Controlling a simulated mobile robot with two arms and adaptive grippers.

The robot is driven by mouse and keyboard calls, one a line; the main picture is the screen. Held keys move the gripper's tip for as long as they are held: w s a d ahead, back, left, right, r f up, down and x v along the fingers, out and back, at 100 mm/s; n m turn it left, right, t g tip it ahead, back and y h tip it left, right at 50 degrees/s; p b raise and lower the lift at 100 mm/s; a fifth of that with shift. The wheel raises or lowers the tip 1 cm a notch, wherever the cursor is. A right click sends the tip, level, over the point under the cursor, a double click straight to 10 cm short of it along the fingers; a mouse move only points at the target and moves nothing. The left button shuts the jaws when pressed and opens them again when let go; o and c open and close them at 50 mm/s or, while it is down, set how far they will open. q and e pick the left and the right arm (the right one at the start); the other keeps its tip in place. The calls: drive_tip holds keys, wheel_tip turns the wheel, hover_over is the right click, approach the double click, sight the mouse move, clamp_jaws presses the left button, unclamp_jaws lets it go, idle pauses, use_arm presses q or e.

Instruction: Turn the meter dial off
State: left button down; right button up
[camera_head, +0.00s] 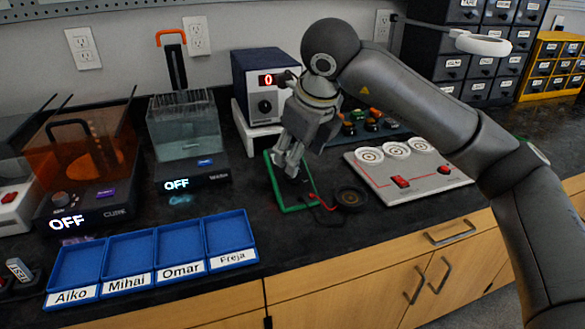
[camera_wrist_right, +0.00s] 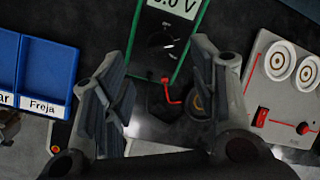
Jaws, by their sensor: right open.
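The meter (camera_head: 297,208) lies on the dark worktop with a green frame, mostly covered by my right gripper in the head view. In the right wrist view the meter (camera_wrist_right: 151,70) shows a lit display (camera_wrist_right: 172,5), cut by the top edge, ending in ".0 V". Its round black dial (camera_wrist_right: 163,42) is below the display, with small markings too blurred to read. My right gripper (camera_head: 290,168) is over the meter. In the wrist view its fingers (camera_wrist_right: 158,62) are wide apart, one on each side of the meter, with nothing between them. My left gripper is not in view.
A red lead (camera_head: 325,203) and a dark round coil (camera_head: 352,198) lie beside the meter. A white switch board (camera_head: 445,182) is to the right, blue named trays (camera_head: 232,258) to the front left. A power supply (camera_head: 250,72) stands behind.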

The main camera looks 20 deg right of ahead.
drive_tip(key=x, duration=0.7)
drive_tip(key=shift+b, duration=0.35)
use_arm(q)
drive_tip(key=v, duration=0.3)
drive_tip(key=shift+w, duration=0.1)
use_arm(e)
drive_tip(key=shift+a, duration=0.1)
drive_tip(key=c, duration=1)
